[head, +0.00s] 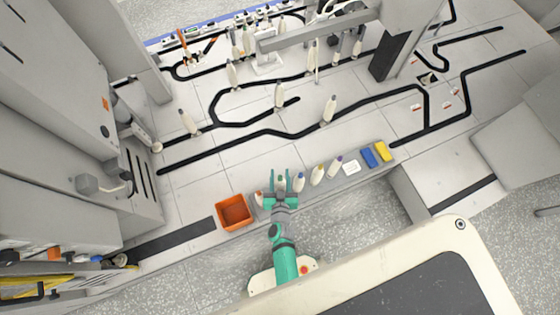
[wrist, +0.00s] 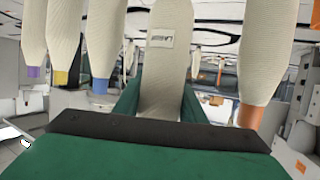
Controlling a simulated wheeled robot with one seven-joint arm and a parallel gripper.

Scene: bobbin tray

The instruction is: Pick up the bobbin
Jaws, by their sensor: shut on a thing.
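My teal gripper (head: 282,182) is at the near edge of the light work surface. It is shut on a cream bobbin (head: 281,184) in the row there. In the wrist view this bobbin (wrist: 165,75) stands in the middle, with a small printed label, between the green fingers (wrist: 158,108). Its lower end is hidden behind the gripper body. I cannot tell whether it is clear of the surface.
An orange-tipped bobbin (head: 259,199) is close on the left, beside an orange bin (head: 234,212). Blue-tipped (head: 299,182), yellow-tipped (head: 317,175) and purple-tipped (head: 335,165) bobbins stand on the right. Blue (head: 369,157) and yellow (head: 383,151) blocks lie farther right. More bobbins stand behind.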

